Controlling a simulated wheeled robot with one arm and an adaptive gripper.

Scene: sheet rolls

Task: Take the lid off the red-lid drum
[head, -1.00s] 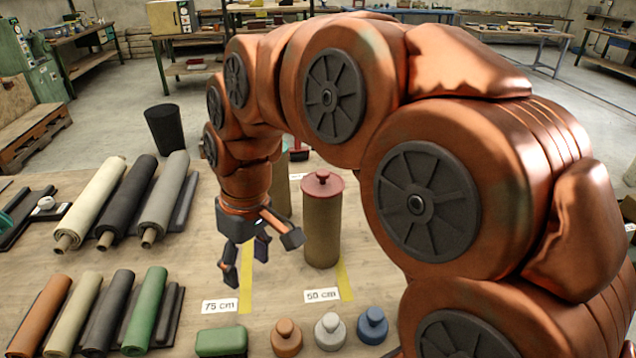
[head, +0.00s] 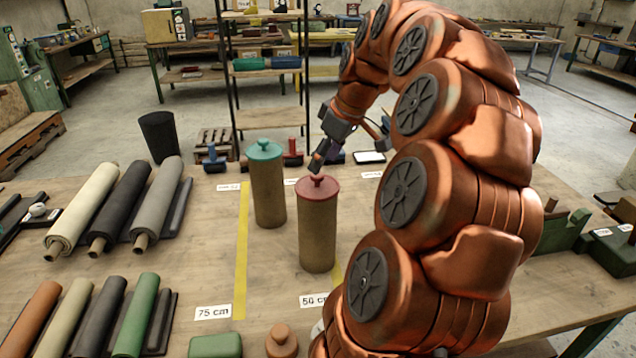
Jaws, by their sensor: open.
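The red-lid drum (head: 317,235) stands upright on the table, a tall brown cylinder. Its red lid (head: 317,187), with a round knob on top, sits on it. My gripper (head: 318,165) is open and empty, with its fingers just above the knob and pointing down to the left. Whether a finger touches the knob I cannot tell. The far finger is partly hidden behind the near parts of the gripper.
A second drum with a teal lid (head: 264,150) stands close behind on the left. Sheet rolls (head: 157,210) lie at the left. A 75 cm label (head: 213,312) and a green block (head: 215,346) are at the front. Bare tabletop lies left of the drums.

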